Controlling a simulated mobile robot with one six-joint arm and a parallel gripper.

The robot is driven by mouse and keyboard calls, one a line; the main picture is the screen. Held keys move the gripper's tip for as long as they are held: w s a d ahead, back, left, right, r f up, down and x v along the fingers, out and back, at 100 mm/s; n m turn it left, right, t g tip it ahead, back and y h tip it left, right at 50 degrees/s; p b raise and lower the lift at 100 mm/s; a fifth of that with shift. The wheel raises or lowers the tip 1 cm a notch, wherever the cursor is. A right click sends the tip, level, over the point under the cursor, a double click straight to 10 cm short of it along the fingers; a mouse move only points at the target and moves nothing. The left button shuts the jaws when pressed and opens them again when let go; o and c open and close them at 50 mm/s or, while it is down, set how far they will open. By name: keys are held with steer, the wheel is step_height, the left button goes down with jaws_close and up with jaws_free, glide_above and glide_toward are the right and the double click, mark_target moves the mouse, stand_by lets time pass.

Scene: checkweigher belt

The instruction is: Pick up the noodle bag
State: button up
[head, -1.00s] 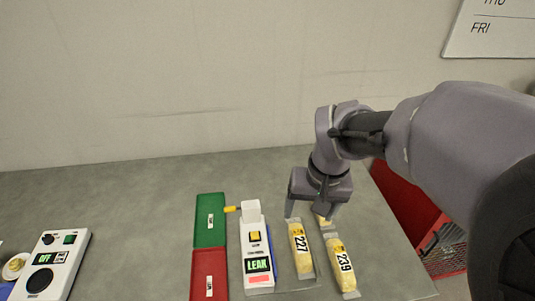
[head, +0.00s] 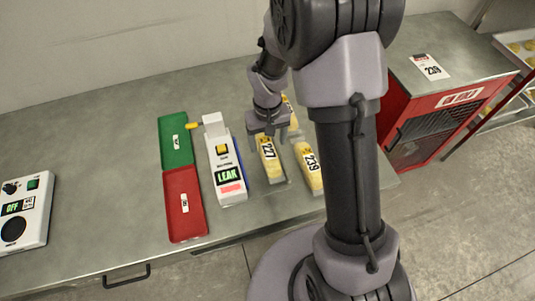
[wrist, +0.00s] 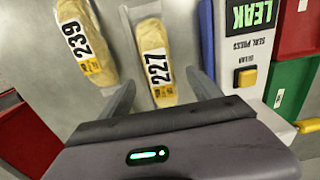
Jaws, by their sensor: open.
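A clear-ended noodle bag labelled 227 (head: 270,160) lies on the table, with yellow contents. It also shows in the wrist view (wrist: 155,62), between my two fingers. My gripper (head: 267,132) is open and empty over the far end of this bag; it also shows in the wrist view (wrist: 162,92). A third yellow bag (head: 291,112) lies behind, partly hidden by my arm.
A white seal press (head: 226,180) reading LEAK stands close left of bag 227. Beyond it lie a green tray (head: 177,143) and a red tray (head: 184,204). A control box (head: 25,210) reads OFF. A red cabinet (head: 440,118) with a 239 card (head: 432,67) stands right.

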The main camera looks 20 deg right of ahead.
mark_target(268, 147)
step_height(268, 147, down, 3)
steer(key=shift+b, duration=0.3)
steer(key=shift+r, duration=0.15)
steer(key=shift+c, duration=0.4)
jaws_close()
